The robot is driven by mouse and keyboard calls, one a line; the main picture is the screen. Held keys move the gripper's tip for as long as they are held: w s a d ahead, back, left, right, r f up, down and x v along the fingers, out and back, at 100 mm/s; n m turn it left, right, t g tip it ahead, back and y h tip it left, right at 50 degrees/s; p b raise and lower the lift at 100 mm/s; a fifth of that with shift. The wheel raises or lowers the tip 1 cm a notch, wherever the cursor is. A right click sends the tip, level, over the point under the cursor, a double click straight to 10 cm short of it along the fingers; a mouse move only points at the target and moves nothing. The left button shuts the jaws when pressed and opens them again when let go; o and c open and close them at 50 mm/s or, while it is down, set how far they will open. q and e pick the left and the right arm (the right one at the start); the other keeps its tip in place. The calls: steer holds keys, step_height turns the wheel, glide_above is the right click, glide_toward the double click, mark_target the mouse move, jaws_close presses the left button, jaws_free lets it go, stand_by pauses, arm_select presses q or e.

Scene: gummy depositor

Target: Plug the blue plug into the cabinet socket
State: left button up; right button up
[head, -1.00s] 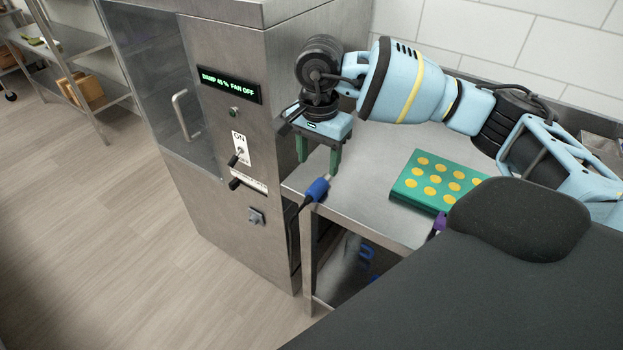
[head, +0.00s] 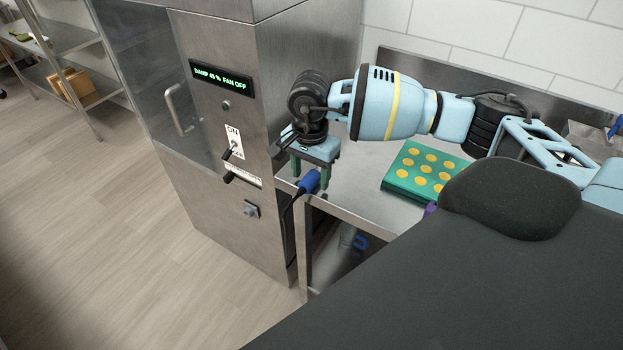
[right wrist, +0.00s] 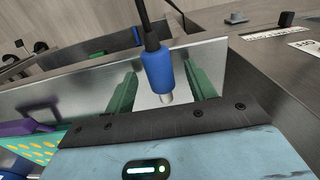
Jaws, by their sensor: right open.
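The blue plug (head: 309,182) lies at the front left edge of the steel table, its dark cable hanging off the edge. In the right wrist view the plug (right wrist: 158,72) is between the two green fingers, its metal tip towards the palm, with a gap on each side. My right gripper (head: 311,175) points down over the plug and is open; it also shows in the right wrist view (right wrist: 160,78). The cabinet socket (head: 251,209) is a small grey square fitting low on the cabinet front (head: 215,195). My left gripper is not in view.
A green tray with yellow discs (head: 390,186) lies on the table (head: 370,165) to the right. A switch (head: 234,148) and a black handle (head: 230,177) stick out above the socket. The floor (head: 120,230) before the cabinet is clear.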

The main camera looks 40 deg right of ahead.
steer(key=shift+f, duration=0.3)
steer(key=c, duration=1.1)
steer(key=shift+o, duration=0.2)
